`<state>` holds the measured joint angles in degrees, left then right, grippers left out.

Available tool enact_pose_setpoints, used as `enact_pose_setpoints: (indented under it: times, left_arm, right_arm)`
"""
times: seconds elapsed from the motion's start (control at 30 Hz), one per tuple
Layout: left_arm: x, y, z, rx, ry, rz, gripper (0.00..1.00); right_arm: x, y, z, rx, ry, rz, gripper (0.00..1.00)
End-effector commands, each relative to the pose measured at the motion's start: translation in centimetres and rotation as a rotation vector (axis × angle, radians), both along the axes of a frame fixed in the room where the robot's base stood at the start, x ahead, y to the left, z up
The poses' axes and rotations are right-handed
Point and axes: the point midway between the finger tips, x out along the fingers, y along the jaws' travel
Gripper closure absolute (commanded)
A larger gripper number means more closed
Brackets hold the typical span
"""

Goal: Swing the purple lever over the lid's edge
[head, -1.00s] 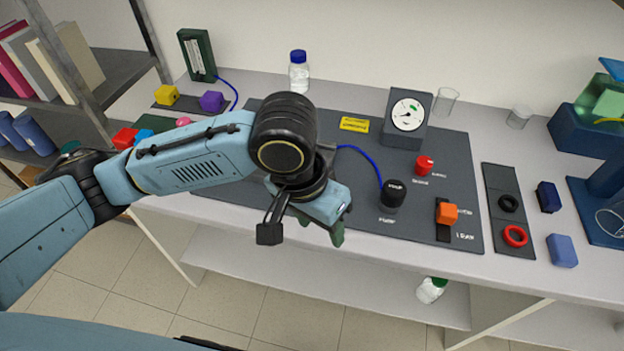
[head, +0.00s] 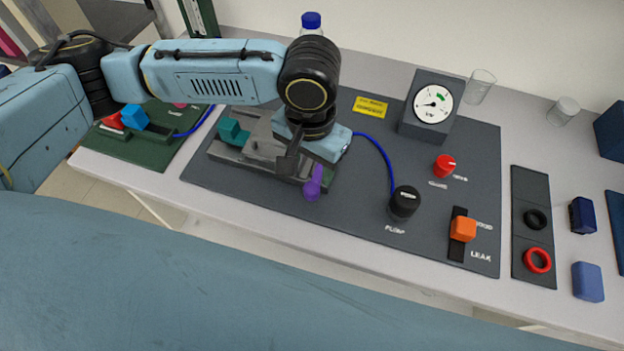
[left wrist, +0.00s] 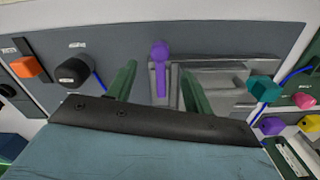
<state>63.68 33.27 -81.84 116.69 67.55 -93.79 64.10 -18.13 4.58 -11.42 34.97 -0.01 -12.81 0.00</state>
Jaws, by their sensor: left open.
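The purple lever (head: 313,184) sticks out at the right front end of the grey rig (head: 222,151), with its round knob toward the table's front. In the left wrist view the purple lever (left wrist: 160,68) shows between my two green fingers, beside the grey lid block (left wrist: 215,78). My left gripper (left wrist: 158,82) is open, pointing down over the rig's right end. Whether a finger touches the lever cannot be told. In the head view my wrist hides part of the rig and lid. A teal lever (head: 234,131) stands at the rig's left end. My right gripper is not in view.
A blue hose runs from the rig's side to the black pump knob (head: 404,202). A red knob (head: 444,166), an orange leak switch (head: 463,229) and a gauge (head: 433,103) stand to the right. A green board (head: 150,148) with coloured blocks lies left.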

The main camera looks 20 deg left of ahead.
Motion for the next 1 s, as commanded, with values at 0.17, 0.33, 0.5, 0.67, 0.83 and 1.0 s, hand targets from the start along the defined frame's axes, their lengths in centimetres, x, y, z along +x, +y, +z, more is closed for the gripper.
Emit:
enact_pose_setpoints:
  times: [0.17,0.33,0.5,0.67,0.83,1.0]
  left_arm:
    - [0.0,0.0,-3.9,0.002,0.002,0.002,0.48]
    - [0.0,0.0,-6.3,0.001,0.001,0.000,0.48]
    - [0.0,0.0,-7.3,0.001,-0.001,-0.001,0.48]
    - [0.0,0.0,-7.5,0.000,-0.002,-0.001,0.48]
    - [0.0,0.0,-7.4,-0.001,-0.002,-0.001,0.54]
    - [0.0,0.0,-7.4,-0.001,-0.002,-0.001,0.76]
  right_arm:
    - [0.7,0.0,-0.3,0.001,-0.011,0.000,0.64]
    - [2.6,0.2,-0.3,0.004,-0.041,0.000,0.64]
    - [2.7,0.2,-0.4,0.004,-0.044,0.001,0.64]
    - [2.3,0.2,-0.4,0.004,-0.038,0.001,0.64]
    - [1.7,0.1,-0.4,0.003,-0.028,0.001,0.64]
    - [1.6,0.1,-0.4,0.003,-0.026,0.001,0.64]
